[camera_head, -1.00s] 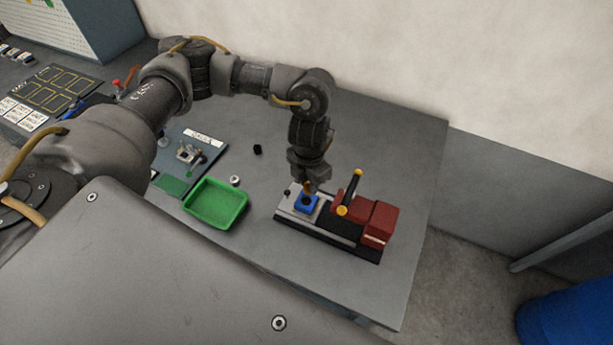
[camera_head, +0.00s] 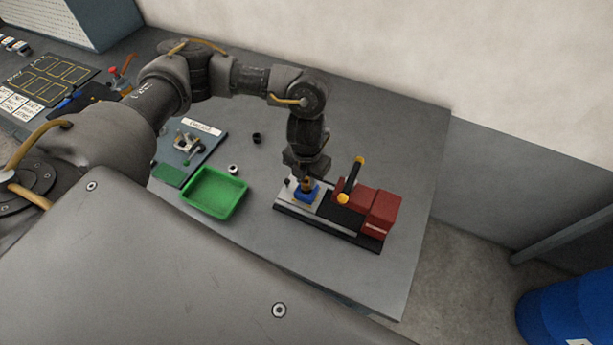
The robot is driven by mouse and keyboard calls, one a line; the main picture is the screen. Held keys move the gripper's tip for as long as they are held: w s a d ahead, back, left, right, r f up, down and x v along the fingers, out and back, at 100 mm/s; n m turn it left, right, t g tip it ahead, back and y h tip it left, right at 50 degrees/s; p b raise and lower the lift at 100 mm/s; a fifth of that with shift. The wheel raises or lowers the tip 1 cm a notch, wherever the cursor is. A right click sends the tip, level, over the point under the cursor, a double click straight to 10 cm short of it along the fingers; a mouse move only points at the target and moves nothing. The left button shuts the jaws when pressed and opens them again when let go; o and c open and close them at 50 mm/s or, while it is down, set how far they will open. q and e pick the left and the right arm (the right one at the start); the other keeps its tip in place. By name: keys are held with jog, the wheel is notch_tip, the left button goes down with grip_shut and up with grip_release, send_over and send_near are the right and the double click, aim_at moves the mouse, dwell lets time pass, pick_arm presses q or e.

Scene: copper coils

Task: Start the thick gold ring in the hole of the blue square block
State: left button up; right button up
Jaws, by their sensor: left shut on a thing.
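The blue square block (camera_head: 306,195) sits on the light metal plate at the left end of a red and black press-like fixture (camera_head: 345,222). My left gripper (camera_head: 306,179) points down right above the block. It is shut on the thick gold ring (camera_head: 307,184), which shows as a small brownish-gold piece between the fingertips. The ring is at the top of the block, over its hole; I cannot tell whether it is inside the hole. The gripper and ring hide most of the hole. My right gripper is not in view.
The fixture's black lever with yellow ends (camera_head: 353,178) stands close to the right of my gripper. A green tray (camera_head: 215,193), a small white ring (camera_head: 233,169) and a black ring (camera_head: 256,138) lie to the left. The table behind the fixture is clear.

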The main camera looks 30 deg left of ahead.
pick_arm(q)
jog(key=shift+f, duration=0.25)
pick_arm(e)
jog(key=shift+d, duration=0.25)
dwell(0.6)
pick_arm(q)
jog(key=shift+f, duration=0.55)
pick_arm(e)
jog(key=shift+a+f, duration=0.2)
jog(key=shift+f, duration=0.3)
pick_arm(q)
jog(key=shift+f+b, duration=0.45)
jog(key=shift+f, duration=0.05)
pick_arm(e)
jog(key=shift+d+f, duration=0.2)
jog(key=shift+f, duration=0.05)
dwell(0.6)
pick_arm(q)
jog(key=o, duration=1.6)
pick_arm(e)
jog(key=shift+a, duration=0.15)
pick_arm(q)
jog(key=shift+r+p, duration=3.4)
jog(key=shift+r, duration=0.15)
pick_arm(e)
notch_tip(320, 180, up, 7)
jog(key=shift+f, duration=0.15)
